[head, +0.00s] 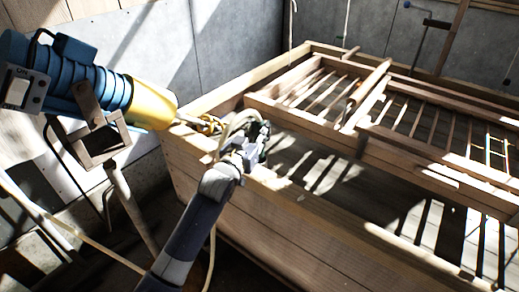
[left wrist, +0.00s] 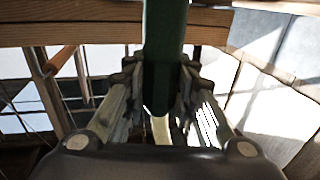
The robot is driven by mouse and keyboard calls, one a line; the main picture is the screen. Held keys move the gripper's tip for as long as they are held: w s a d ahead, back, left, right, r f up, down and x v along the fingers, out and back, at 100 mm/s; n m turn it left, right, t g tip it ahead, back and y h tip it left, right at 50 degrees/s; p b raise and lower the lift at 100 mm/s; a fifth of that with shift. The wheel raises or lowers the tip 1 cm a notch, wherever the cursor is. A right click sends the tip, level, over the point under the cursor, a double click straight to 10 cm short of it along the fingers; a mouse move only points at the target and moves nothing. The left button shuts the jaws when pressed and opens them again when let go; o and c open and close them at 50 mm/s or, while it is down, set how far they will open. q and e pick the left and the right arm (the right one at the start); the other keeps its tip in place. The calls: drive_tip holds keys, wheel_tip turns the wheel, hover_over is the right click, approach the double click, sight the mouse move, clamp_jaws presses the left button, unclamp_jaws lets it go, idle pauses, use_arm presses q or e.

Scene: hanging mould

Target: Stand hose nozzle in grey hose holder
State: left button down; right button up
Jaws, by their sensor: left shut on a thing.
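My left gripper (head: 257,142) is over the near-left rim of the wooden mould. It also shows in the left wrist view (left wrist: 160,75), its fingers closed on either side of a dark green cylinder, the hose nozzle (left wrist: 165,35). A pale hose (head: 237,120) loops up beside the gripper in the head view. In the wrist view a pale strip like the hose runs down below the nozzle. The nozzle is mostly hidden by the gripper in the head view. I cannot make out the grey hose holder for certain. My right gripper is not in view.
A blue and yellow machine (head: 110,90) on a stand is at the left. The large wooden mould (head: 250,225) with slatted frames (head: 320,90) fills the right side. Grey wall panels (head: 235,40) stand behind. A pale hose hangs down past my arm.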

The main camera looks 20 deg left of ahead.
use_arm(q)
drive_tip(key=shift+f, duration=0.95)
wheel_tip(320, 180, down, 2)
drive_tip(key=shift+f, duration=0.7)
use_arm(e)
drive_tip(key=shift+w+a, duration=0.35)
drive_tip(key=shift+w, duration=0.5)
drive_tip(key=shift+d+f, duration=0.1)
use_arm(q)
drive_tip(key=shift+f, duration=0.3)
drive_tip(key=c, duration=1.3)
unclamp_jaws()
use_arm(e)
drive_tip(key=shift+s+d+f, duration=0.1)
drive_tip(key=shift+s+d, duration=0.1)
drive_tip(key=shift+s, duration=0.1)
